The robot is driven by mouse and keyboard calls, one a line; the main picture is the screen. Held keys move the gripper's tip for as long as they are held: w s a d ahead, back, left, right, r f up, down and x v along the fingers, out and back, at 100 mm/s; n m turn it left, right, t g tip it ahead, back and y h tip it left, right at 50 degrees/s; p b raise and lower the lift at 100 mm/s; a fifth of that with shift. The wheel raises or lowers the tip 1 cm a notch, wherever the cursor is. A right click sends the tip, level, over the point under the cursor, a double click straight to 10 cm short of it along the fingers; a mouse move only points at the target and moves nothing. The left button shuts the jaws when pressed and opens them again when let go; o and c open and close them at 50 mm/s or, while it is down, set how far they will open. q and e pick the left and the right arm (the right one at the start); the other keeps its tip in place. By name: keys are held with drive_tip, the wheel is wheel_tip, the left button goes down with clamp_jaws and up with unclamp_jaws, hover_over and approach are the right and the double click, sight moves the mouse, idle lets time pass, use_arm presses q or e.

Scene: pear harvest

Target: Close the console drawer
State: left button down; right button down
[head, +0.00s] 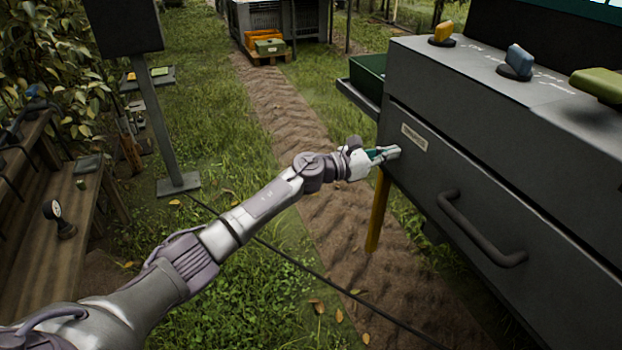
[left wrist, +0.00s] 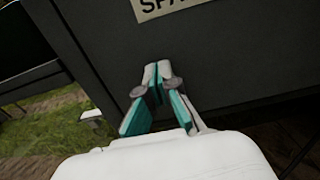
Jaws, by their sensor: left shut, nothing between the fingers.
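The console (head: 530,105) is a dark grey box at the right of the head view. Its drawer front (head: 415,165) has a small label plate (head: 414,137) and a dark bar handle (head: 480,230). The drawer looks flush or nearly so with the console; I cannot tell if a gap is left. My left gripper (head: 392,153) is shut and empty at the left end of the drawer front, below the label. In the left wrist view the gripper's closed fingertips (left wrist: 157,68) are at or very near the dark front, under the label plate (left wrist: 160,6). My right gripper is not in view.
Yellow, blue and green knobs (head: 519,60) stand on the console top. A green tray (head: 367,75) sits at its left side, and a yellow leg (head: 378,210) stands below. A wooden bench (head: 75,215) and a grey post (head: 150,120) are at left. A dark cable crosses the grass.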

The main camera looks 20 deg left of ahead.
use_arm(q)
drive_tip(key=shift+w+d+r, duration=0.1)
drive_tip(key=shift+w+r, duration=0.1)
drive_tip(key=shift+r, duration=0.05)
drive_tip(key=shift+r, duration=0.1)
idle(0.3)
